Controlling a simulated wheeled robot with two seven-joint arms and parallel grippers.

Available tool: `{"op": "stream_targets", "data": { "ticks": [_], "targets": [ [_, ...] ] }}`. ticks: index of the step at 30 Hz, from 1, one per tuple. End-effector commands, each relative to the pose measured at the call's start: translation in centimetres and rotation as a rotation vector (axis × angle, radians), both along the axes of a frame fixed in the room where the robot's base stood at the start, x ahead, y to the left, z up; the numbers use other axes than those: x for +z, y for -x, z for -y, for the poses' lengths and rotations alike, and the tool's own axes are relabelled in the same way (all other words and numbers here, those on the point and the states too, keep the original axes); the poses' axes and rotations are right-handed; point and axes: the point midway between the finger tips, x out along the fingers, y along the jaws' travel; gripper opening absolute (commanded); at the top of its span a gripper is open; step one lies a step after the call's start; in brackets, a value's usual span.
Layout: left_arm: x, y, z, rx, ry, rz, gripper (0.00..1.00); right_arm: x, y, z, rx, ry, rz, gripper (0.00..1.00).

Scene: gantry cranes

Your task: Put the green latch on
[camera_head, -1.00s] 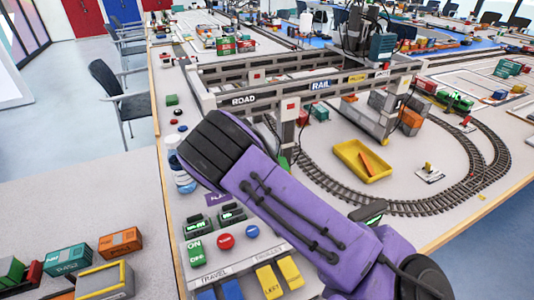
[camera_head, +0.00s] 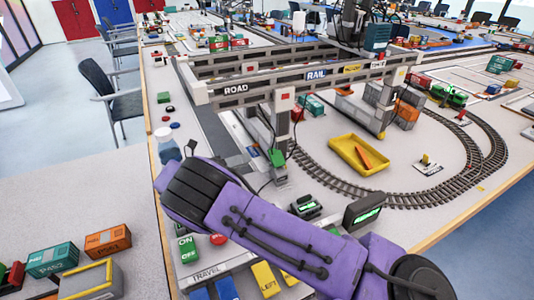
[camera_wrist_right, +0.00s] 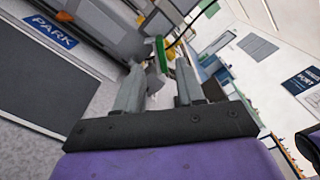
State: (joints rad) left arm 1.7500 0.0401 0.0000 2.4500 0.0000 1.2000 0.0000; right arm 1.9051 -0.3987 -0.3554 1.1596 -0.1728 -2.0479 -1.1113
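The green latch (camera_head: 277,158) is at the lower part of the near leg of the gantry crane (camera_head: 282,120). In the right wrist view the green latch (camera_wrist_right: 161,52) appears as a narrow upright strip beyond the fingertips. My right gripper (camera_wrist_right: 160,66) is open, with its two grey fingers apart and a grey part visible in the gap behind them. I see no contact with the latch. In the head view my purple right arm crosses the foreground, and its fingers cannot be made out. My left gripper is not in view.
A control panel (camera_head: 208,272) with buttons and levers lies under my right arm. Dark devices with green displays (camera_head: 365,210) stand beside it. A yellow tray (camera_head: 360,156) with an orange piece sits inside the curved track (camera_head: 405,198). A bottle (camera_head: 168,150) stands at the left table edge.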

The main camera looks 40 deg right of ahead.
Motion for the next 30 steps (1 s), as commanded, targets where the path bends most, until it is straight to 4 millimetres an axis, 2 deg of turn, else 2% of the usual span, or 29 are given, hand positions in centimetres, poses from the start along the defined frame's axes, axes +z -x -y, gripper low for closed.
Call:
{"op": "stream_targets", "data": {
  "ticks": [3, 9, 14, 21, 22, 25, 26, 30],
  "targets": [
    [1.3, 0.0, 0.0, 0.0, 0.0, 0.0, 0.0, 0.5, 1.0, 2.8, -0.006, 0.0, 0.0, 0.38],
    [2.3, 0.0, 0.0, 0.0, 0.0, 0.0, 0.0, 0.4, 2.1, 6.6, -0.003, 0.0, 0.003, 0.38],
    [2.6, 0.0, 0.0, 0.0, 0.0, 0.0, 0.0, 0.2, 2.6, 8.0, -0.002, 0.0, 0.004, 0.38],
    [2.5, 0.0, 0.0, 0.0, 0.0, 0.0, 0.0, 0.1, 2.6, 8.2, 0.0, 0.0, 0.005, 0.38],
    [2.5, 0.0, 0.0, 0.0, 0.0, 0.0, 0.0, 0.1, 2.6, 8.2, 0.0, 0.0, 0.005, 0.35],
    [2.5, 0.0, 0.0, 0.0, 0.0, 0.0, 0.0, 0.1, 2.6, 8.2, 0.0, 0.0, 0.005, 0.03],
    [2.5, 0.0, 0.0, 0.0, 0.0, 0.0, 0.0, 0.1, 2.6, 8.2, 0.0, 0.0, 0.005, 0.0],
    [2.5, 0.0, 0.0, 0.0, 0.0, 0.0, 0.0, 0.1, 2.6, 8.2, 0.0, 0.0, 0.005, 0.0]
  ]
}}
